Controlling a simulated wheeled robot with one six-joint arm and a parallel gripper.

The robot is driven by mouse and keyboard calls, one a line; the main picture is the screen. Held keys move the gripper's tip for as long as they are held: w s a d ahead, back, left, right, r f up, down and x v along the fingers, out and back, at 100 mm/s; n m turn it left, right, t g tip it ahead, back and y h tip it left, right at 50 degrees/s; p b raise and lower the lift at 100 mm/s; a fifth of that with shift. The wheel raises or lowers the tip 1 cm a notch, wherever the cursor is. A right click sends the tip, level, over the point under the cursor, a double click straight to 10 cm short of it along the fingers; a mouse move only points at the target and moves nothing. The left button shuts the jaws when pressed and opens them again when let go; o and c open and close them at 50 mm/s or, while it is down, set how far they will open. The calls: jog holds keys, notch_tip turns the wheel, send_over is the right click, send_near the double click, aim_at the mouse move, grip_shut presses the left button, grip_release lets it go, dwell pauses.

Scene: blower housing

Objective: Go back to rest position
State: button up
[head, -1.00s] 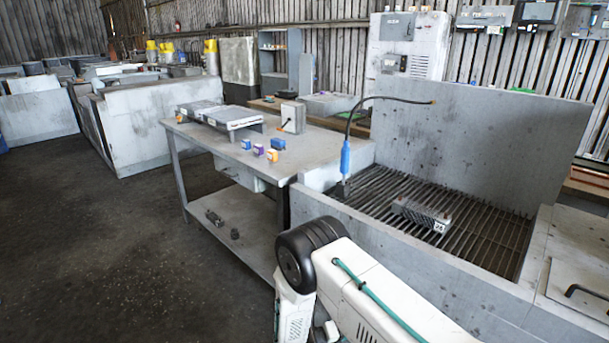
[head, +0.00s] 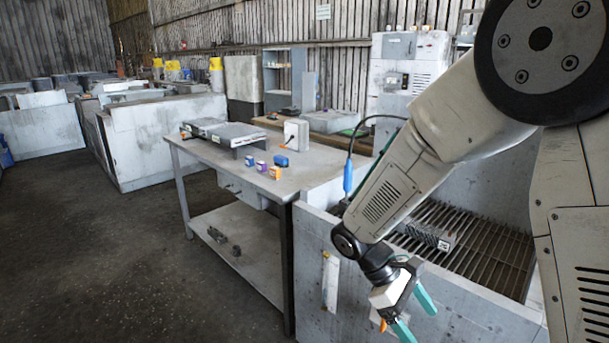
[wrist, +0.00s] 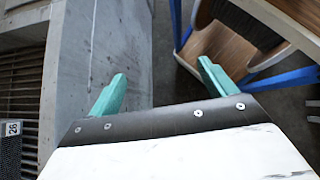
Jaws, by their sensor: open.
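My gripper (head: 414,313) hangs in front of the grey sink-like bench (head: 455,305) in the head view, with its two teal fingers spread apart. In the wrist view the same gripper (wrist: 160,88) is open, with nothing between its fingers. My white arm comes down from the upper right of the head view and hides part of the bench and its grate. A grey metal block (head: 428,236) lies on the grate behind my arm, apart from the gripper.
A metal table (head: 240,176) stands to the left with small coloured boxes (head: 262,167) and a grey flat device (head: 225,133) on it. A blue-handled hose (head: 348,176) stands at the bench's left edge. Dark floor at left is open. Wooden and blue-framed furniture (wrist: 225,50) shows in the wrist view.

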jog(key=s+d+r+m+t+y, duration=0.2)
jog(key=s+r+m, duration=0.3)
jog(key=s+r, duration=0.3)
jog(key=s+d+r+m+t+y, duration=0.2)
jog(key=s+r+m+t+y, duration=0.2)
jog(key=s+r, duration=0.4)
jog(key=shift+s+d+r+m+t+y, duration=0.35)
jog(key=shift+r+m+y, duration=0.25)
jog(key=shift+m, duration=0.2)
